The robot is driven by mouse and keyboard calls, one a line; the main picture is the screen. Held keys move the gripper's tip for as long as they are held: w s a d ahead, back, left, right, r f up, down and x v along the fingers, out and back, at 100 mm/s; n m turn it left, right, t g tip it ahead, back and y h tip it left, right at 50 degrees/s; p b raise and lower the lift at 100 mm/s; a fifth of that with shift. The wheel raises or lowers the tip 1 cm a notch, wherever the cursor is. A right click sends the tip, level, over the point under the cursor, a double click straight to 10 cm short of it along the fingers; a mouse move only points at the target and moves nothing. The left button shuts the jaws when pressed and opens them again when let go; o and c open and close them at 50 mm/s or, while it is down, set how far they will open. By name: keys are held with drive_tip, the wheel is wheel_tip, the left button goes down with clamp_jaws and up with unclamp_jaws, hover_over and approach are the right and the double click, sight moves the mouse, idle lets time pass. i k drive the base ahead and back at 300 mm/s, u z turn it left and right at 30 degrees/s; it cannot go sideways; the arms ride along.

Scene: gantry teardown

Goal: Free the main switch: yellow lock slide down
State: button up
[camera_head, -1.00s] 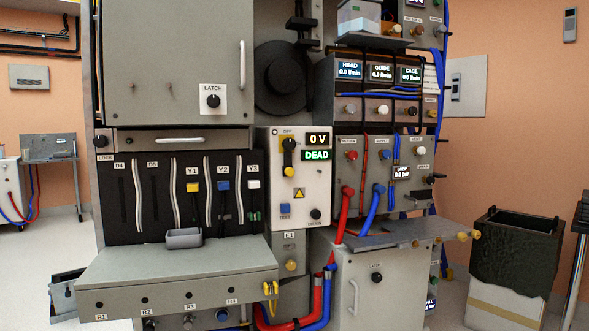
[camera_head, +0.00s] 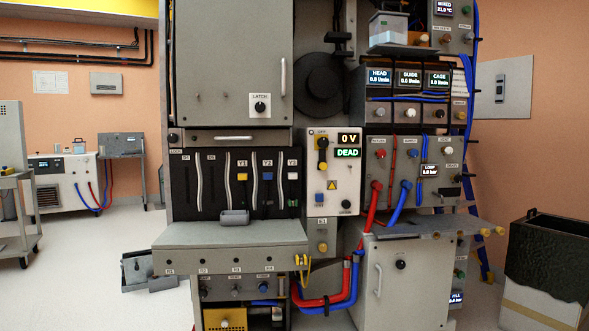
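The main switch (camera_head: 322,153) is on a pale panel (camera_head: 345,170) in the middle of the cabinet, under an OFF mark. It has a black upright handle with small yellow parts close to it. The yellow lock slide (camera_head: 322,167) seems to be the yellow piece at the handle's lower end; it is too small to tell its exact position. Displays beside the switch read 0 V (camera_head: 348,138) and DEAD (camera_head: 347,153). My gripper is not in view.
A grey shelf (camera_head: 230,234) with a small grey tray (camera_head: 234,218) juts out left of the switch panel. Red hoses (camera_head: 373,205) and blue hoses (camera_head: 399,205) run to its right. Open floor (camera_head: 100,255) lies left.

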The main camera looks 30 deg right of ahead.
sight(322, 164)
drive_tip(key=i, duration=0.7)
drive_tip(key=z, duration=1.6)
